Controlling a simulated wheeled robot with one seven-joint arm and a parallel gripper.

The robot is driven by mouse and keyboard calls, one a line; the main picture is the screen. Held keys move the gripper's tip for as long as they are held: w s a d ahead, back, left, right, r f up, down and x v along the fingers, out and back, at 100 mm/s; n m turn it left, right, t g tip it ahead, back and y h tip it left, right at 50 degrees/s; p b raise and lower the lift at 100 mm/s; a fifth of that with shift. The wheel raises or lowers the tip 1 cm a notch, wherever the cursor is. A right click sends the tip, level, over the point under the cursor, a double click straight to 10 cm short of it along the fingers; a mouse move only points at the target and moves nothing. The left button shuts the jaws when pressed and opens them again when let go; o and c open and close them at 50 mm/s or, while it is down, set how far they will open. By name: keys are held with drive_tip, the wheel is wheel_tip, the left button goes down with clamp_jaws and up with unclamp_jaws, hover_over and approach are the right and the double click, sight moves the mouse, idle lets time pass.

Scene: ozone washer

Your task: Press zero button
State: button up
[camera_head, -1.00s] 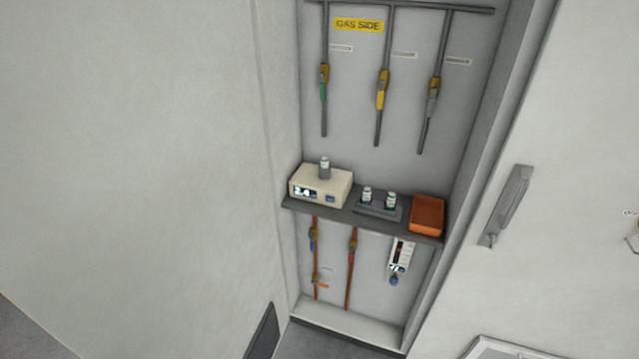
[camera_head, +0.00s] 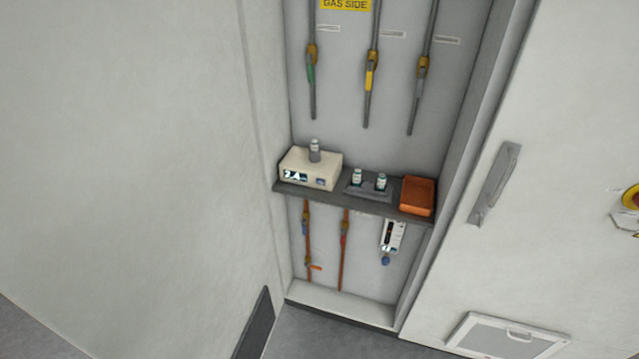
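A cream box-shaped instrument (camera_head: 310,168) stands at the left end of the dark shelf in the recess. Its front has a lit display (camera_head: 294,176) and a small blue button (camera_head: 320,182) to the right of it; any label is too small to read. A grey vial with a white cap (camera_head: 314,150) stands upright on top of the instrument. My gripper is not in view.
The shelf (camera_head: 362,203) also holds a tray with two vials (camera_head: 368,187) and an orange box (camera_head: 417,195). Valved pipes hang above and below. A flowmeter (camera_head: 391,237) is below right. A door handle (camera_head: 494,184) projects at right. Floor shows below the recess.

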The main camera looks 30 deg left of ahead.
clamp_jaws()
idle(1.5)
